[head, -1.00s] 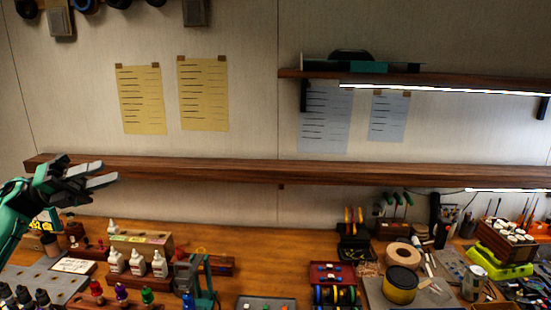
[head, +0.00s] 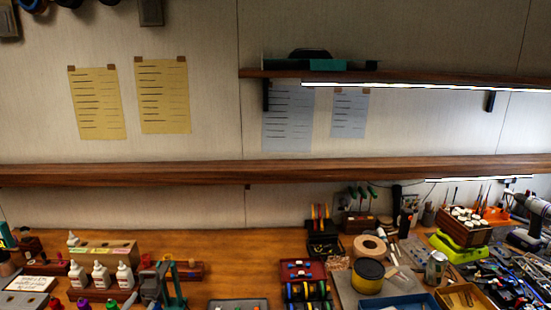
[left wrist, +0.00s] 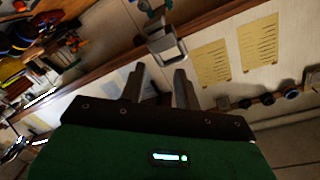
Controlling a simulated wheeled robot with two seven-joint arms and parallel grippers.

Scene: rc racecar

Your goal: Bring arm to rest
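My left gripper shows in the left wrist view (left wrist: 159,80). Its two dark fingers stand apart with a gap between them, and nothing is held. They point toward the wall and the long wooden shelf. In the head view only a small teal piece, likely of my left arm, shows at the left edge. My right gripper is not seen for certain in either view.
A long wooden shelf (head: 200,174) crosses the wall above the workbench (head: 235,250). White bottles (head: 101,275), a yellow tin (head: 369,272) and many tools crowd the bench. In the left wrist view, an unclear grey piece (left wrist: 167,50) is near the fingertips.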

